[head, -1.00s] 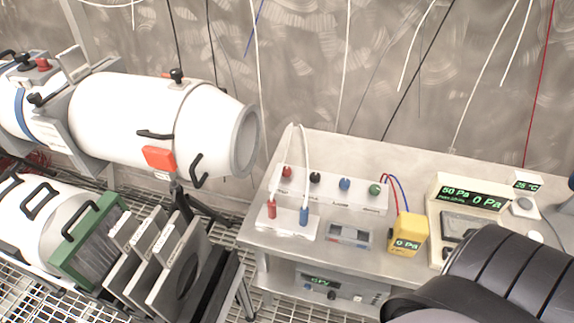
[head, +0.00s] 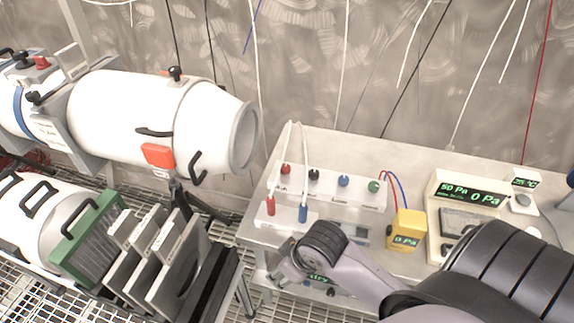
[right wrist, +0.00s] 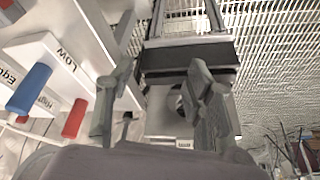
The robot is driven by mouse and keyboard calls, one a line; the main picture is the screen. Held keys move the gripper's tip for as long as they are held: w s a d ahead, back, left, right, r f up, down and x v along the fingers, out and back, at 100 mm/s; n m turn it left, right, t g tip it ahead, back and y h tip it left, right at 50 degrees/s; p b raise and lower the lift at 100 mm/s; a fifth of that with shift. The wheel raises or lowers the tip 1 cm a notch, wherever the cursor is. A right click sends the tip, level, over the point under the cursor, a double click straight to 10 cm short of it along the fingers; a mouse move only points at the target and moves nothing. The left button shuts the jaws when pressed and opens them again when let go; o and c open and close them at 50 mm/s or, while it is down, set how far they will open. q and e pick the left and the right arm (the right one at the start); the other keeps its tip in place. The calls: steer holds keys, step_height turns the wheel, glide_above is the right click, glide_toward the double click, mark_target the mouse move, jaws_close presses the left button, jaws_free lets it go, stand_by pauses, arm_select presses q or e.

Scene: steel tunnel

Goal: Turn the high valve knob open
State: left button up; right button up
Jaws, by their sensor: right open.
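The front white block (head: 288,226) on the steel bench carries a red fitting (head: 270,205) and a blue fitting (head: 303,213), each with a white tube. In the right wrist view the blue fitting (right wrist: 30,88) and red fitting (right wrist: 75,118) sit near labels reading High, LOW and Equal. Behind stands a white panel with a red knob (head: 286,169), black knob, blue knob and green knob; I cannot tell which is the high valve. My right gripper (head: 283,274) is at the bench's front edge, below the front block. Its fingers (right wrist: 160,108) are open and empty. My left gripper is out of view.
A yellow meter (head: 407,230) reading 0 Pa and a larger display unit (head: 470,193) stand right on the steel bench (head: 410,150). A grey instrument is partly hidden by my arm. White cylinders (head: 125,115) and upright plates (head: 180,265) lie left. Cables hang behind.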

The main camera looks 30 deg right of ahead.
steer(key=shift+n, duration=0.3)
steer(key=w+d+r, duration=0.2)
steer(key=w, duration=0.2)
steer(key=w+d+r, duration=0.2)
steer(key=w, duration=0.2)
steer(key=w+d+r, duration=0.2)
steer(key=w+d, duration=0.1)
steer(key=w, duration=0.1)
steer(key=shift+w, duration=0.15)
steer(key=w+d+r+m, duration=0.1)
steer(key=w+d+r, duration=0.4)
steer(key=d+r, duration=0.15)
steer(key=m, duration=0.2)
glide_toward(286, 167)
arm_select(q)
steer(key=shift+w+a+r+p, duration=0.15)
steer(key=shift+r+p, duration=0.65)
arm_select(e)
steer(key=shift+h, duration=0.4)
steer(key=x, duration=0.8)
steer(key=shift+w+a+f, duration=0.1)
steer(key=shift+a+f, duration=0.2)
steer(key=shift+a, duration=0.1)
steer(key=shift+c, duration=0.4)
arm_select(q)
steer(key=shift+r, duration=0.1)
arm_select(e)
jaws_close()
